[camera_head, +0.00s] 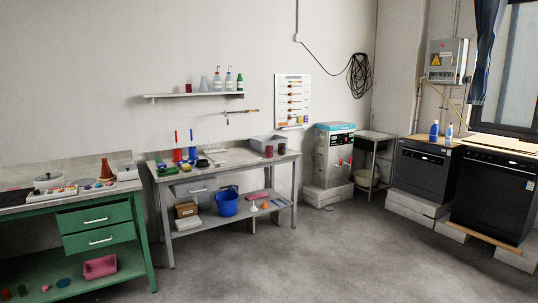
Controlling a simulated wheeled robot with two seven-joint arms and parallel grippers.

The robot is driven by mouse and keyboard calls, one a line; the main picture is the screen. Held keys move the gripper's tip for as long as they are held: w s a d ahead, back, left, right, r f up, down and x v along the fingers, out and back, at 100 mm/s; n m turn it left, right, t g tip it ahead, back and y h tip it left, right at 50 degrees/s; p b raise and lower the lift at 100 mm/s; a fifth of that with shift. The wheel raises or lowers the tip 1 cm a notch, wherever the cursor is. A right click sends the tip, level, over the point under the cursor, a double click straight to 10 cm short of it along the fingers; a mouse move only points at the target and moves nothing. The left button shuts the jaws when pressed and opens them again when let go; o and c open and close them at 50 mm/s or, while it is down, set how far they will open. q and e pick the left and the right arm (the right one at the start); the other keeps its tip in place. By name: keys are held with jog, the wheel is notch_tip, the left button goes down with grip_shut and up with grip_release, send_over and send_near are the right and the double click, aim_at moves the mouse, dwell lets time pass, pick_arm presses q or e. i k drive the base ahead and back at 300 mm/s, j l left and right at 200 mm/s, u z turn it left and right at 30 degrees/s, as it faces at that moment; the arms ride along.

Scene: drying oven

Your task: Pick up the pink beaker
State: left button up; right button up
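I cannot single out the pink beaker for certain at this distance. A small pinkish-red vessel (188,88) stands at the middle of the wall shelf (165,96), left of several flasks and bottles. Two dark reddish cup-like vessels, a left one (269,151) and a right one (281,149), stand upright side by side at the right end of the grey workbench (292,157). Neither of my grippers shows in the head view.
A green bench (140,238) with drawers stands at left, a pink tub (100,266) on its lower shelf. A blue bucket (227,203) sits under the grey workbench. A steel oven (334,157) and black appliances (492,195) stand right. The middle floor is clear.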

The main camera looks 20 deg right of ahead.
aim_at(268, 148)
jog(key=i+l+z, duration=0.1)
jog(key=i+z, duration=0.35)
jog(key=i, duration=3.95)
jog(key=i+l+u, duration=0.1)
jog(key=i, duration=0.7)
jog(key=i+l, duration=0.1)
jog(key=i, duration=0.75)
jog(key=i+u, duration=0.25)
jog(key=l+z, duration=0.15)
jog(key=z, duration=0.35)
jog(key=i+l+z, duration=0.1)
jog(key=z, duration=0.4)
